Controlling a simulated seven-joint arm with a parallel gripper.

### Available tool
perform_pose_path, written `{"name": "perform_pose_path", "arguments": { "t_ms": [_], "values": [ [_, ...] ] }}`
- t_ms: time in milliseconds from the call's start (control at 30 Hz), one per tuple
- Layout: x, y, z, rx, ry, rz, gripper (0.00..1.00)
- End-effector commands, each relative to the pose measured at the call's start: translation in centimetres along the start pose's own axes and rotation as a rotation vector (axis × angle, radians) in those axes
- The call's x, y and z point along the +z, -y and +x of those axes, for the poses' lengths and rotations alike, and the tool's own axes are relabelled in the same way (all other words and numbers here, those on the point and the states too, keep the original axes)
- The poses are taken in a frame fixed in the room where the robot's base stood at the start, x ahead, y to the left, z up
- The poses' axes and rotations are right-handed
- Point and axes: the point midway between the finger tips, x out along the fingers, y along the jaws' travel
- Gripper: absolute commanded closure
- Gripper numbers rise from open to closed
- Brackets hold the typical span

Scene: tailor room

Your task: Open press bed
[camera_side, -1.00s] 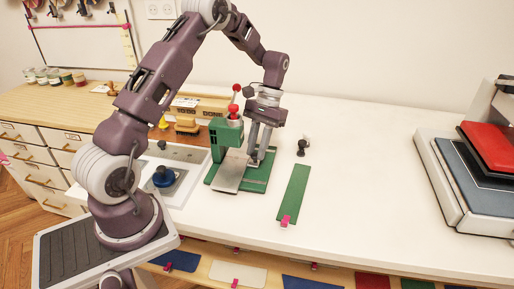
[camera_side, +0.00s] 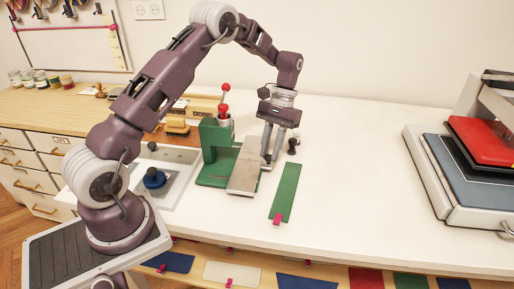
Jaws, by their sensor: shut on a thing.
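The small green press (camera_side: 215,140) stands on the white table, with red knobs on top. Its press bed is a flat grey metal plate (camera_side: 246,172), reaching out over the right side of the green base (camera_side: 211,181). My gripper (camera_side: 267,161) points down at the plate's right edge, its fingers shut on the press bed there. The exact spot gripped is small and partly hidden by the fingers.
A green strip with a pink tab (camera_side: 285,192) lies just right of the plate. A larger red-topped press (camera_side: 480,139) stands far right; the table between is clear.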

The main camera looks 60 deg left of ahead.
Motion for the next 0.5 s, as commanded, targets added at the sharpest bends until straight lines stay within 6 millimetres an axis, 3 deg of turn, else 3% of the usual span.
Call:
{"name": "perform_pose_path", "arguments": {
  "t_ms": [267,300,333,500],
  "values": [
    [0.05,-0.27,-0.02,0.002,0.004,0.0,1.0],
    [0.06,-0.27,-0.01,0.002,0.004,0.0,0.74],
    [0.06,-0.26,-0.01,0.002,0.004,0.0,0.69],
    [0.03,-0.22,0.01,0.002,0.003,0.0,0.69]
  ]
}}
